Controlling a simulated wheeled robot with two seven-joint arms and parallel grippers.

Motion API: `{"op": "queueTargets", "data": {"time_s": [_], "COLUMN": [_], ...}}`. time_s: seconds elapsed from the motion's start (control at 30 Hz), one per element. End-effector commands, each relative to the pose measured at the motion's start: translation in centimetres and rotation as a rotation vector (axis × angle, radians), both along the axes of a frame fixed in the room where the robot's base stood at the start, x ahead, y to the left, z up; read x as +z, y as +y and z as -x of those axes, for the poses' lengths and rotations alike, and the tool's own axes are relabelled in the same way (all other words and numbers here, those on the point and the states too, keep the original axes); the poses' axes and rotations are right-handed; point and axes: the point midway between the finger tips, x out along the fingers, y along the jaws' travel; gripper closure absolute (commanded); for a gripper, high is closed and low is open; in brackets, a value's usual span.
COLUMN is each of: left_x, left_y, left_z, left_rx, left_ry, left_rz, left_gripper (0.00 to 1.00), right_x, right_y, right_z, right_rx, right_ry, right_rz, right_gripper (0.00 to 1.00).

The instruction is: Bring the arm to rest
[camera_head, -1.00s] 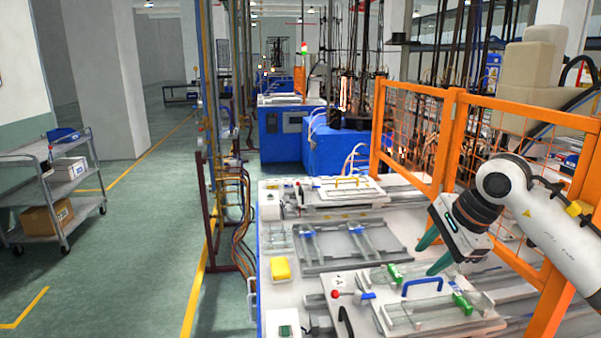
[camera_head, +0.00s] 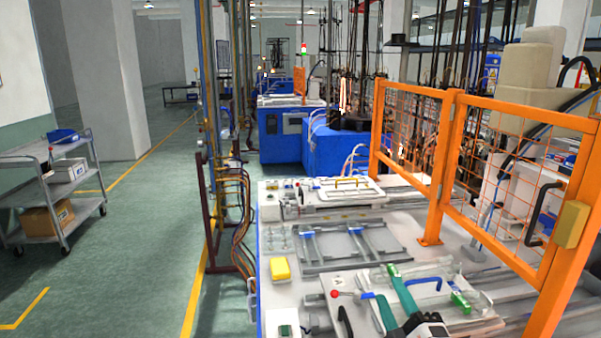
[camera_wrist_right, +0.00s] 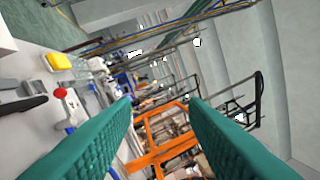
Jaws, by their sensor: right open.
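My right gripper (camera_head: 395,306) shows at the bottom of the head view, low over the front of the white workbench (camera_head: 294,292). Its two green fingers stand apart with nothing between them. In the right wrist view the fingers (camera_wrist_right: 160,115) are also spread and empty, with the orange fence seen through the gap. The fingers hide part of the clear fixture with the blue handle (camera_head: 424,283) and green clamps (camera_head: 460,301). I cannot tell whether they touch it. My left gripper is not in view.
An orange mesh fence (camera_head: 440,160) runs along the bench's right side. A red knob (camera_head: 335,293) and a yellow box (camera_head: 280,268) sit left of the gripper. A grey cart (camera_head: 90,193) stands far left.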

Motion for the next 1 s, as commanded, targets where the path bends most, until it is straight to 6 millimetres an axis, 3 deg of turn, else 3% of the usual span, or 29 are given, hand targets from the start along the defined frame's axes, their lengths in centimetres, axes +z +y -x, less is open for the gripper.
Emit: {"op": "queueTargets", "data": {"time_s": [0.03,0.1,0.2,0.3,0.5,0.77,1.0], "left_x": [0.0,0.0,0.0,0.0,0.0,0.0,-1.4], "left_y": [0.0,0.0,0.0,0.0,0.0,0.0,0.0], "left_z": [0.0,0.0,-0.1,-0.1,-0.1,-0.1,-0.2], "left_rx": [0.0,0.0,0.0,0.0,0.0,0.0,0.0], "left_ry": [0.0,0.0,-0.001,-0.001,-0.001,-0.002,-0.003], "left_rz": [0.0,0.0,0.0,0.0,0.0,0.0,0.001], "left_gripper": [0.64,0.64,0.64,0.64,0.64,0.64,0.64], "right_x": [-3.7,-8.4,-14.3,-18.5,-23.2,-25.9,-33.6], "right_y": [-1.6,-3.3,-4.9,-5.4,-5.4,-4.7,-4.4], "right_z": [1.2,3.2,7.2,11.4,18.5,26.5,25.4], "right_rx": [-0.062,-0.148,-0.267,-0.365,-0.51,-0.661,-0.681], "right_ry": [0.164,0.373,0.644,0.857,1.154,1.445,1.479], "right_rz": [-0.134,-0.295,-0.483,-0.616,-0.772,-0.893,-0.885], "right_gripper": [0.6,0.6,0.6,0.6,0.6,0.6,0.6]}}
